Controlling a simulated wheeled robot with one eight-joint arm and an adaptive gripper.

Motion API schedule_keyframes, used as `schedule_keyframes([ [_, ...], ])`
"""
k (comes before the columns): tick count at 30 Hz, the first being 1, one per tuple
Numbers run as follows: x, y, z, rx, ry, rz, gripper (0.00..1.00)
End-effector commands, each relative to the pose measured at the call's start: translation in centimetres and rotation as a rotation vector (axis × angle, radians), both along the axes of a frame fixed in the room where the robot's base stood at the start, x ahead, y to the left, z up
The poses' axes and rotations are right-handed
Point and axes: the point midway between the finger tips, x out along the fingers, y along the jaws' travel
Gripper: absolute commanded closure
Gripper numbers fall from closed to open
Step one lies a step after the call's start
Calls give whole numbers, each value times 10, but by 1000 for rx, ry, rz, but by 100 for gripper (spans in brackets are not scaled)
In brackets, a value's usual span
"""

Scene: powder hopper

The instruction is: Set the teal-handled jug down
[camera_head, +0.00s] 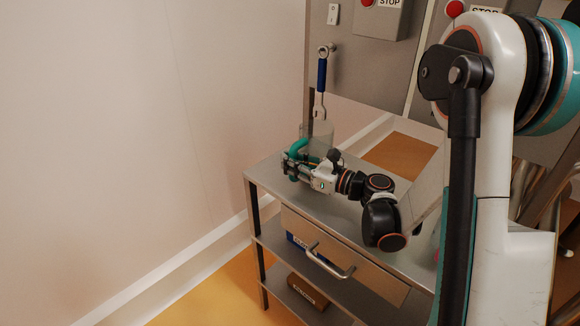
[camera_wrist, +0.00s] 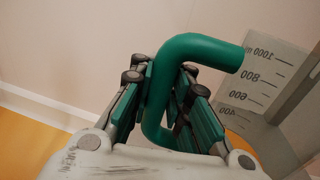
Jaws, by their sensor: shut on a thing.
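In the head view the handle (camera_head: 296,148) and my gripper (camera_head: 292,170) are over the far left end of the metal cart top (camera_head: 268,176). The jug's body is faint and partly hidden there, so I cannot tell if its base touches the top.
The cart has a drawer with a bar handle (camera_head: 330,262) and lower shelves, one holding a brown box (camera_head: 307,291). A blue-handled tool (camera_head: 321,78) is upright behind the jug, by a grey panel with red stop buttons (camera_head: 455,9). A bare wall lies left.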

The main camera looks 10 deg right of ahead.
Motion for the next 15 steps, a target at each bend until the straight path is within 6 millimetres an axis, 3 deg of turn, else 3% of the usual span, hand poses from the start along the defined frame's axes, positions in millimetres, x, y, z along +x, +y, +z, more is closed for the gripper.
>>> schedule_keyframes([
  [11, 0, 0, -3, 1, -1, 0, 100],
  [12, 0, 0, -3, 0, 0, 0, 81],
  [15, 0, 0, -3, 0, 0, 0, 63],
])
